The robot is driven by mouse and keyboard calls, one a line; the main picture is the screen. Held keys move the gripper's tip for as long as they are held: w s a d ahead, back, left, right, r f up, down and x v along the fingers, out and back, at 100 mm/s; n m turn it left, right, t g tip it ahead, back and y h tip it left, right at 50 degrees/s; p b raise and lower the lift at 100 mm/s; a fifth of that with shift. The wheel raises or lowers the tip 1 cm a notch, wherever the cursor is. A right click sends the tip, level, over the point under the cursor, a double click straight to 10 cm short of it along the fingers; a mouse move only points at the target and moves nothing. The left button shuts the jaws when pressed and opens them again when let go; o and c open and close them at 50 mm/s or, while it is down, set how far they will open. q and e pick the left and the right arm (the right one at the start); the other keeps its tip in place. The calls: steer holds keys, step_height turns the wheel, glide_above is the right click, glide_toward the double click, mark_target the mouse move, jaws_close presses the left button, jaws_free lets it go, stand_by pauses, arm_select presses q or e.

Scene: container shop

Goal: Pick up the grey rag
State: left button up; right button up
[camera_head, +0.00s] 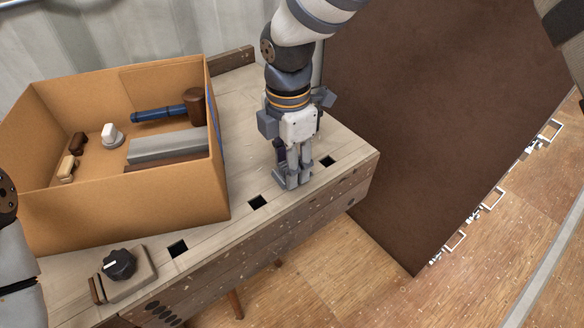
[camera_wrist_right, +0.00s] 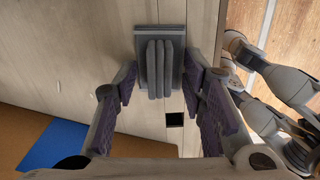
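The grey rag (camera_wrist_right: 160,68) lies on the wooden workbench (camera_head: 245,200). In the right wrist view it is a flat grey rectangle with a raised, ridged fold along its middle. My right gripper (camera_head: 293,181) points down at the bench top near its front edge. In the right wrist view my right gripper (camera_wrist_right: 160,80) is open, with one finger on each side of the rag. I cannot tell whether the fingers touch it. In the head view the gripper largely hides the rag. Part of my left arm shows at the left edge; its gripper is out of view.
A cardboard box (camera_head: 130,205) stands left of my right gripper, holding a hammer (camera_head: 165,112), a grey block (camera_head: 167,146) and small items. A small device with a black knob (camera_head: 120,265) sits in front. The bench has square holes; its right edge drops to the floor.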

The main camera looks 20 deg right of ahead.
steer(key=shift+r, duration=0.1)
